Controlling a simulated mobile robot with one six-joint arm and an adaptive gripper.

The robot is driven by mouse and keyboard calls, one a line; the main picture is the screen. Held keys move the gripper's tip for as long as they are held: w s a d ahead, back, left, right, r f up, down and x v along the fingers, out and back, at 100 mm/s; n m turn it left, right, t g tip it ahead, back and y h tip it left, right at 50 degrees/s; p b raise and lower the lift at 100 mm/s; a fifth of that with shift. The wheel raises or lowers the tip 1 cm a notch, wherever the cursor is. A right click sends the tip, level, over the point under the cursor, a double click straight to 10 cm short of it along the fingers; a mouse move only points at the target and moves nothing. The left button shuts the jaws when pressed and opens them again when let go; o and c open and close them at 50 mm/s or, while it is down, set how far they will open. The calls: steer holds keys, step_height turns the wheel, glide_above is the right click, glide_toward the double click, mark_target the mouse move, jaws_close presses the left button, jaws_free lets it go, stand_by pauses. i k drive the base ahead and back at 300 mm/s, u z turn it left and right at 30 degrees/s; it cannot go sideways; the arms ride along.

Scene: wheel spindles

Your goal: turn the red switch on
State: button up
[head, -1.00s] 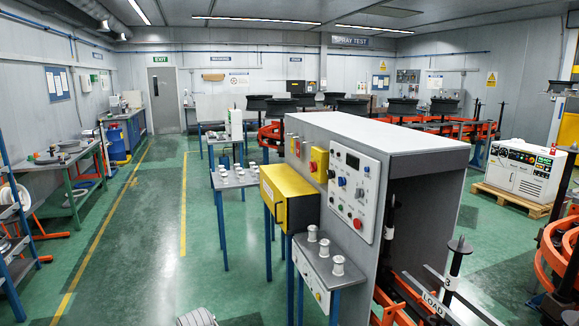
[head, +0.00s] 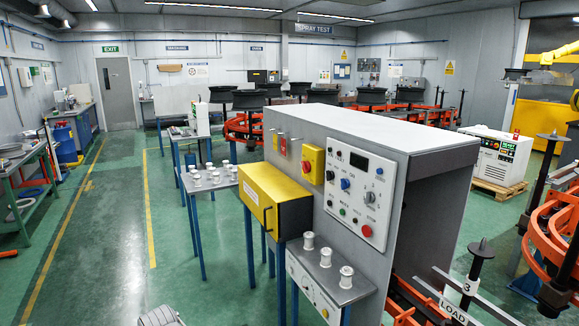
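A grey control cabinet (head: 370,125) stands in the middle of the head view. On its left side a yellow switch box (head: 317,160) carries a red rotary switch (head: 306,167). The switch's position is too small to read. A white control panel (head: 357,195) to the right holds several knobs and a display, with a red round button (head: 366,231) near its lower edge. Which red control the task means cannot be told for certain. My gripper is not in view; a grey ribbed part that may be mine shows at the bottom left edge.
A yellow box (head: 267,207) with a handle juts out below the switch box. A grey shelf (head: 326,269) with three white spools stands in front of the cabinet. A spindle table (head: 208,180) is to its left. The green floor at left is mostly clear.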

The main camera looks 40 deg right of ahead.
mark_target(306, 165)
steer(key=z, duration=0.2)
steer(key=i, duration=0.75)
steer(key=z, duration=1)
steer(key=i, duration=0.75)
steer(key=z, duration=0.5)
steer(key=k, duration=0.95)
steer(key=z, duration=0.1)
steer(key=i, duration=0.6)
steer(key=z, duration=0.05)
